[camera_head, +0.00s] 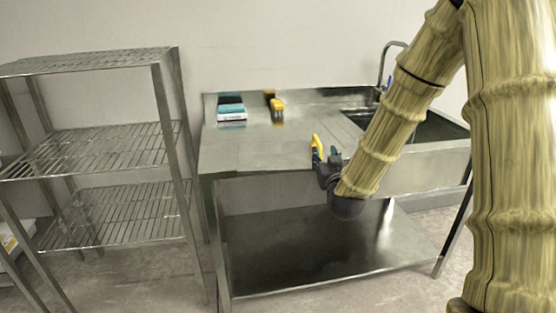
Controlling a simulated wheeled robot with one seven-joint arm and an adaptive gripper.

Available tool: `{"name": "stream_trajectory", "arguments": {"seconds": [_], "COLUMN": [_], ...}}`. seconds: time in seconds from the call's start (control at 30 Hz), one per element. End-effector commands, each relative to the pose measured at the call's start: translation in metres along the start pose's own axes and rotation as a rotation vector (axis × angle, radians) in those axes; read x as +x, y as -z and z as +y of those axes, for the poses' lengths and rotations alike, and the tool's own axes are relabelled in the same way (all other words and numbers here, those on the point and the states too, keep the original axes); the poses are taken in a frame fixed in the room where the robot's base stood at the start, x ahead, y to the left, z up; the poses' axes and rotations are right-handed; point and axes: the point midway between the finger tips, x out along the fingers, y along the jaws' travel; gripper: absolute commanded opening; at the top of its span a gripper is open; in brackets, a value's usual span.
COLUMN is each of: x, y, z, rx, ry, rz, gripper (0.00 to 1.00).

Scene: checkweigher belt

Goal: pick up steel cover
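I cannot pick out a steel cover for certain. A flat steel panel (362,117) lies beside the sink on the steel bench, in the same grey as the top, and I cannot tell if it is a separate piece. My gripper (322,152) is dark and hangs at the bench's front edge, near the middle. My arm hides part of the sink and bench.
On the steel bench (240,150), a blue and white pack (231,108) and a yellow and black item (277,108) stand at the back left. The sink (425,125) with its tap (386,62) is at the right. A wire rack (100,150) stands left. The bench's front left is clear.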

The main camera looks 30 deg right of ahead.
Motion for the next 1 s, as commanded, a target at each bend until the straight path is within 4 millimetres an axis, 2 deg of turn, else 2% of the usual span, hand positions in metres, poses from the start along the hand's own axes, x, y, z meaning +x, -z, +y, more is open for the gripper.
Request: {"name": "stream_trajectory", "arguments": {"seconds": [0.17, 0.4, 0.67, 1.0], "x": [0.017, 0.051, 0.066, 0.106], "y": [0.004, 0.004, 0.003, 0.000], "z": [-0.006, -0.016, -0.016, -0.012], "rx": [0.001, 0.001, 0.002, 0.001], "ry": [0.006, 0.016, 0.016, 0.013], "rz": [0.011, 0.010, 0.010, 0.009], "gripper": [0.39, 0.39, 0.39, 0.39]}}
